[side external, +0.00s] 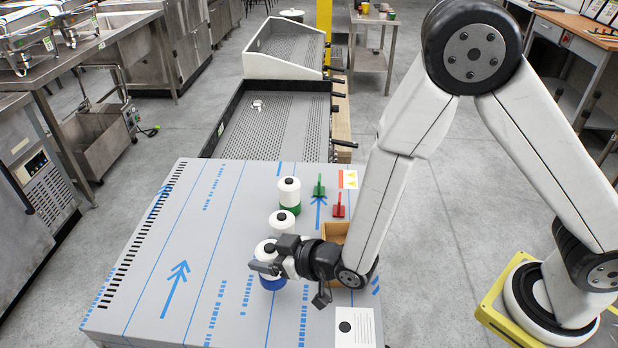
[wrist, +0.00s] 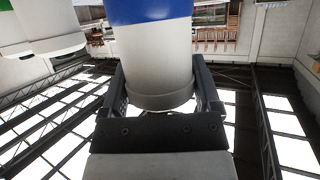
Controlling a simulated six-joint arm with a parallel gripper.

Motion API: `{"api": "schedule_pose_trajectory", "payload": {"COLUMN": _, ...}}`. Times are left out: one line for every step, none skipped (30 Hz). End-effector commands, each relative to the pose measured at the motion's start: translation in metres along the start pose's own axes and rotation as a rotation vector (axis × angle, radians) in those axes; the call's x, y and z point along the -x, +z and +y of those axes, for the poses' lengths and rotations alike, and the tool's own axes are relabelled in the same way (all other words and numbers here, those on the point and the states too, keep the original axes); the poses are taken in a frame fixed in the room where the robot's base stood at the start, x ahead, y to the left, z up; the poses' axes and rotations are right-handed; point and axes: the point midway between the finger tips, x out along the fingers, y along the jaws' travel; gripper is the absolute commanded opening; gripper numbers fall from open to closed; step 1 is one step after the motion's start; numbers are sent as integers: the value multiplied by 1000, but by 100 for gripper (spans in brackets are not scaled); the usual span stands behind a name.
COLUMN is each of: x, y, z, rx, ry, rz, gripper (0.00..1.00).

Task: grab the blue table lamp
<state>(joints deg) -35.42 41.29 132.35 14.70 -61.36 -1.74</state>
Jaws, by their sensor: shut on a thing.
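The blue table lamp (side external: 272,284) is a white cylinder with a dark cap and a blue band at its base. It is on the grey surface near the front, upright as far as I can tell. My gripper (side external: 266,268) reaches it from the right and is shut on its white upper body. In the wrist view, the picture appears upside down; the lamp's white body (wrist: 155,60) lies between the two fingers of my gripper (wrist: 160,75), with its blue band at the top edge. My gripper partly hides the lamp in the side view.
A similar white lamp (side external: 283,220) stands just behind, its base hidden. A green-based lamp (side external: 289,193) stands farther back. A brown box (side external: 335,233), a green item (side external: 319,186) and a red item (side external: 338,206) are to the right. The left of the grey surface (side external: 215,240) is clear.

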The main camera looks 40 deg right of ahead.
Motion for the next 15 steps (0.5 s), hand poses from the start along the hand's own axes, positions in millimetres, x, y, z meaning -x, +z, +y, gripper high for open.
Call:
{"api": "schedule_pose_trajectory", "payload": {"x": 3, "y": -8, "z": 0, "rx": -1, "ry": 0, "rz": 5, "gripper": 0}}
{"api": "schedule_pose_trajectory", "payload": {"x": 4, "y": -11, "z": 0, "rx": -1, "ry": 0, "rz": 5, "gripper": 0}}
{"api": "schedule_pose_trajectory", "payload": {"x": 6, "y": -16, "z": 0, "rx": -1, "ry": 0, "rz": 7, "gripper": 0}}
{"api": "schedule_pose_trajectory", "payload": {"x": 7, "y": -19, "z": 0, "rx": -1, "ry": 0, "rz": 6, "gripper": 0}}
{"api": "schedule_pose_trajectory", "payload": {"x": 8, "y": -22, "z": 0, "rx": -1, "ry": 0, "rz": 5, "gripper": 0}}
{"api": "schedule_pose_trajectory", "payload": {"x": 10, "y": -26, "z": 0, "rx": -1, "ry": 0, "rz": 6, "gripper": 0}}
{"api": "schedule_pose_trajectory", "payload": {"x": 11, "y": -29, "z": 0, "rx": -1, "ry": 0, "rz": 5, "gripper": 0}}
{"api": "schedule_pose_trajectory", "payload": {"x": 13, "y": -32, "z": 0, "rx": -1, "ry": 0, "rz": 5, "gripper": 0}}
{"api": "schedule_pose_trajectory", "payload": {"x": 14, "y": -35, "z": 0, "rx": -1, "ry": 0, "rz": 5, "gripper": 0}}
{"api": "schedule_pose_trajectory", "payload": {"x": 15, "y": -38, "z": 0, "rx": -1, "ry": 0, "rz": 6, "gripper": 0}}
{"api": "schedule_pose_trajectory", "payload": {"x": 16, "y": -40, "z": 0, "rx": -1, "ry": 0, "rz": 5, "gripper": 0}}
{"api": "schedule_pose_trajectory", "payload": {"x": 17, "y": -43, "z": 0, "rx": -1, "ry": 0, "rz": 4, "gripper": 0}}
{"api": "schedule_pose_trajectory", "payload": {"x": 18, "y": -45, "z": 0, "rx": 0, "ry": 0, "rz": 5, "gripper": 0}}
{"api": "schedule_pose_trajectory", "payload": {"x": 19, "y": -47, "z": 0, "rx": 0, "ry": 0, "rz": 5, "gripper": 0}}
{"api": "schedule_pose_trajectory", "payload": {"x": 20, "y": -49, "z": 0, "rx": 0, "ry": 0, "rz": 4, "gripper": 0}}
